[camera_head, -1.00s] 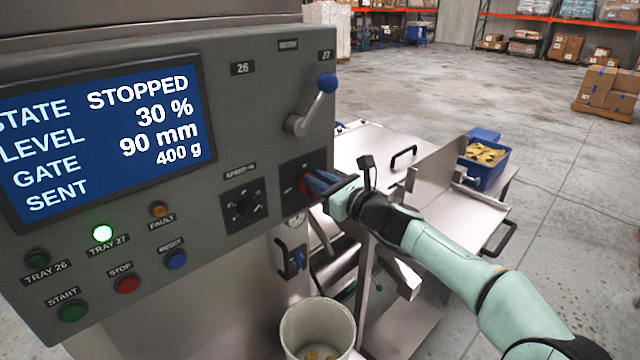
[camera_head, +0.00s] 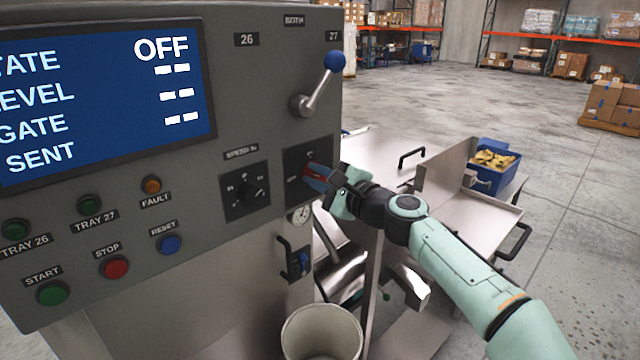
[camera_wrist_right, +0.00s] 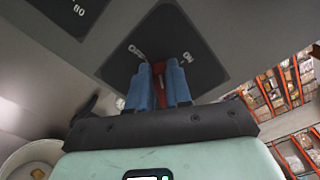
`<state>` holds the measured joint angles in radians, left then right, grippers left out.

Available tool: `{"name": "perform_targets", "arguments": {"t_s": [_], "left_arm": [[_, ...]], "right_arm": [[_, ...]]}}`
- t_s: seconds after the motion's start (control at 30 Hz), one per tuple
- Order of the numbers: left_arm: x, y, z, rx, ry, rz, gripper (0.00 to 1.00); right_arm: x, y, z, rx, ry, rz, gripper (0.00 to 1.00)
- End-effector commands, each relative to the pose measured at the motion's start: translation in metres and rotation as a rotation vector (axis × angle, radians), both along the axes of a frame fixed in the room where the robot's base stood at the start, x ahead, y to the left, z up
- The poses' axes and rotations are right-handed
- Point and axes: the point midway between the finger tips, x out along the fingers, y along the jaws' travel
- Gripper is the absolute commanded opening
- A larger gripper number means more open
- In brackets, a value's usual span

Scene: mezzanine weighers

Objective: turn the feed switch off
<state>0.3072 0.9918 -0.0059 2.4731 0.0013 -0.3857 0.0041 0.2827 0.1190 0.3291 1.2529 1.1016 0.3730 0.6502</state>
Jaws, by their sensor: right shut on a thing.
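The feed switch is a red handle (camera_wrist_right: 159,80) on a black square plate (camera_head: 300,158) at the right edge of the grey control panel (camera_head: 205,120). My right gripper (camera_head: 317,178) is shut on the handle; in the right wrist view its blue fingers (camera_wrist_right: 158,88) lie on either side of it. The fingers hide most of the handle in the head view. The panel's screen (camera_head: 95,95) reads OFF, with dashes in place of values. The tray 27 lamp (camera_head: 88,205) and the tray 26 lamp (camera_head: 16,229) are dark. My left gripper is not in view.
A speed knob (camera_head: 245,191) sits just left of the switch, and a blue-knobbed lever (camera_head: 318,85) above it. Start (camera_head: 52,293), stop (camera_head: 114,267) and reset (camera_head: 168,243) buttons are lower left. A pale bucket (camera_head: 322,335) stands below; metal trays (camera_head: 470,215) lie beyond my arm.

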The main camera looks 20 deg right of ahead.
Motion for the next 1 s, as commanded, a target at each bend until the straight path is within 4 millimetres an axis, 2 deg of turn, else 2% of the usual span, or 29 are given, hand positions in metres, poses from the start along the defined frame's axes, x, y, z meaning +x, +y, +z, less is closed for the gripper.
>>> {"name": "perform_targets", "arguments": {"t_s": [0.2, 0.5, 1.0], "left_arm": [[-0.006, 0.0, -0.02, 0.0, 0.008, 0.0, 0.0], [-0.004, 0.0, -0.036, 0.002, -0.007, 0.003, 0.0], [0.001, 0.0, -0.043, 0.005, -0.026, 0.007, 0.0]], "right_arm": [[-0.001, 0.003, -0.006, -0.192, -0.07, 0.001, 0.0], [-0.002, 0.004, -0.011, -0.404, -0.143, 0.0, 0.0], [-0.002, 0.003, -0.013, -0.546, -0.192, -0.002, 0.0]]}}
